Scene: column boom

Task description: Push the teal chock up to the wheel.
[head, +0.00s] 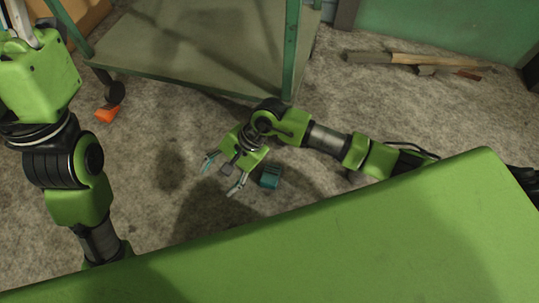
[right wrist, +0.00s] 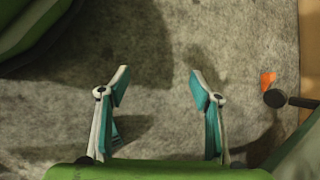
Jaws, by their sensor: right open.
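The small teal chock (head: 269,176) lies on the grey floor in the head view, just to the right of my right gripper (head: 219,174). That gripper is open and empty, low over the floor, with its fingers pointing lower left. In the right wrist view, the open fingers (right wrist: 160,76) have bare floor between their tips. A dark teal piece, seemingly the chock (right wrist: 118,128), shows partly hidden behind the left finger. A dark wheel (head: 116,93) stands under the cart's left corner, well apart from the chock. My left gripper (head: 22,18) is cut off at the top left.
An orange chock (head: 107,113) lies beside the wheel, also seen in the right wrist view (right wrist: 267,80). The green-framed cart (head: 200,50) stands behind my right arm. Tools with wooden handles (head: 425,62) lie at upper right. Floor between gripper and wheel looks clear.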

